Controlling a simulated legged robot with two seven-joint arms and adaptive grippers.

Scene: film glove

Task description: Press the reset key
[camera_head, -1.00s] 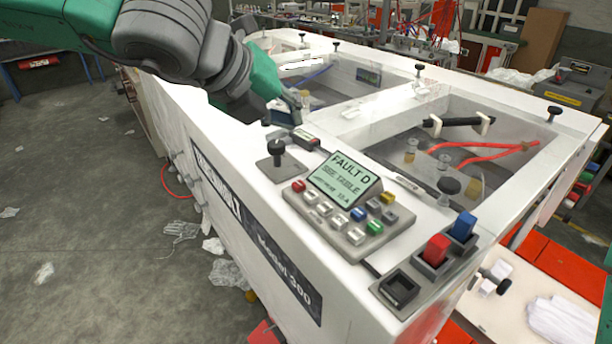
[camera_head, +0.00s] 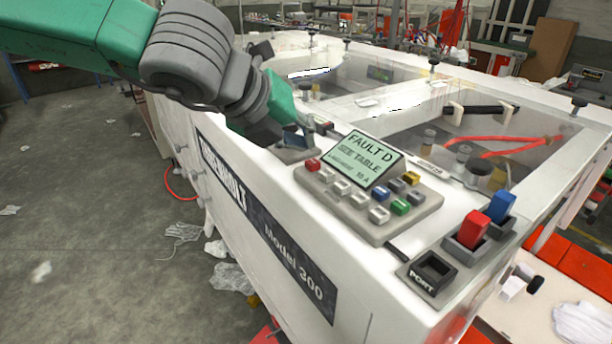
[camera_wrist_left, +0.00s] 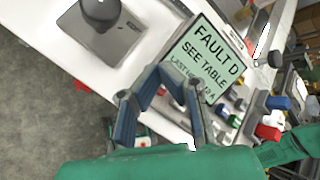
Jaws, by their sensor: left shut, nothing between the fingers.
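The control panel (camera_head: 345,213) sits on the white machine, with a tilted screen (camera_head: 362,160) reading "FAULT D, SEE TABLE". Its keys include a red key (camera_head: 313,165), a green key (camera_head: 400,207), a blue key (camera_head: 397,186), a yellow key (camera_head: 411,178) and several white ones. Key labels are too small to read, so I cannot tell which is reset. My left gripper (camera_head: 303,136) is shut and empty, just left of the screen. In the left wrist view its closed fingers (camera_wrist_left: 160,78) overlap the screen's (camera_wrist_left: 205,58) lower left side. My right gripper is not in view.
A black knob (camera_wrist_left: 100,14) on a grey plate stands left of the screen, close to the gripper. Red (camera_head: 473,229) and blue (camera_head: 501,206) blocks and an empty "PORT" socket (camera_head: 433,270) lie to the panel's right. The machine's left edge drops to the floor.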

